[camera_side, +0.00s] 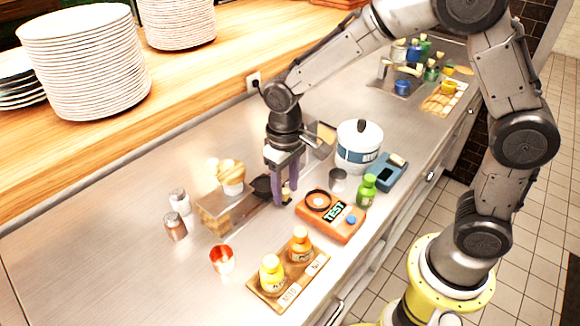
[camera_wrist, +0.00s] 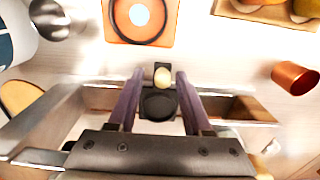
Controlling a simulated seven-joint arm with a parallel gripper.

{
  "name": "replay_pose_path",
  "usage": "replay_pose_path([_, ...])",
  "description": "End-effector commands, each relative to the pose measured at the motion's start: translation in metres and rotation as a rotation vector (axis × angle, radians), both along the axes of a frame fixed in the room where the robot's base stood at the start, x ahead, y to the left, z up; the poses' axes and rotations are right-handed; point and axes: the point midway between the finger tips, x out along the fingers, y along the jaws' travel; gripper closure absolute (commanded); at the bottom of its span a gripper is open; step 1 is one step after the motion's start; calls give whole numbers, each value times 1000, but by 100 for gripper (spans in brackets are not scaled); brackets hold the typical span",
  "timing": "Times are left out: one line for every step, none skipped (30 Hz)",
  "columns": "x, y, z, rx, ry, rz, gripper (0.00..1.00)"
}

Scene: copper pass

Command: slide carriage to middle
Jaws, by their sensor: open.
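A black carriage (camera_side: 262,187) sits on a long metal rail frame (camera_side: 240,212) on the steel counter. In the wrist view the carriage (camera_wrist: 158,104) has a round black top and a small cream knob (camera_wrist: 162,77) on a black tab. The metal frame (camera_wrist: 95,98) runs left to right beneath it. My gripper (camera_side: 285,200) has purple fingers and is low over the frame, beside the carriage. In the wrist view my open gripper (camera_wrist: 160,76) has one finger on each side of the knob, with gaps visible. The frame's far end is partly hidden behind my gripper in the side view.
An orange TEST device (camera_side: 343,228) lies close to the right of my gripper. A white pot (camera_side: 358,158), green bottle (camera_side: 367,190) and blue device (camera_side: 385,171) stand behind it.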

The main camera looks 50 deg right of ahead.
Motion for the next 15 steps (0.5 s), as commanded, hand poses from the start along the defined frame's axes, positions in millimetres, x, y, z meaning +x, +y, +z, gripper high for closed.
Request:
replay_pose_path([1,0,3,1,-3,0,50])
replay_pose_path([1,0,4,1,-3,0,50])
replay_pose_path([1,0,7,1,-3,0,50])
replay_pose_path([1,0,10,1,-3,0,50])
replay_pose_path([1,0,12,1,-3,0,50])
replay_pose_path([1,0,15,1,-3,0,50])
replay_pose_path([1,0,17,1,-3,0,50])
replay_pose_path([0,0,19,1,-2,0,50])
replay_pose_path([1,0,22,1,-3,0,50])
replay_pose_path([1,0,24,1,-3,0,50])
replay_pose_path([1,0,26,1,-2,0,50])
replay_pose_path([1,0,29,1,-2,0,50])
replay_pose_path([1,0,31,1,-3,0,50])
replay_pose_path([1,0,33,1,-3,0,50])
replay_pose_path([1,0,36,1,-3,0,50])
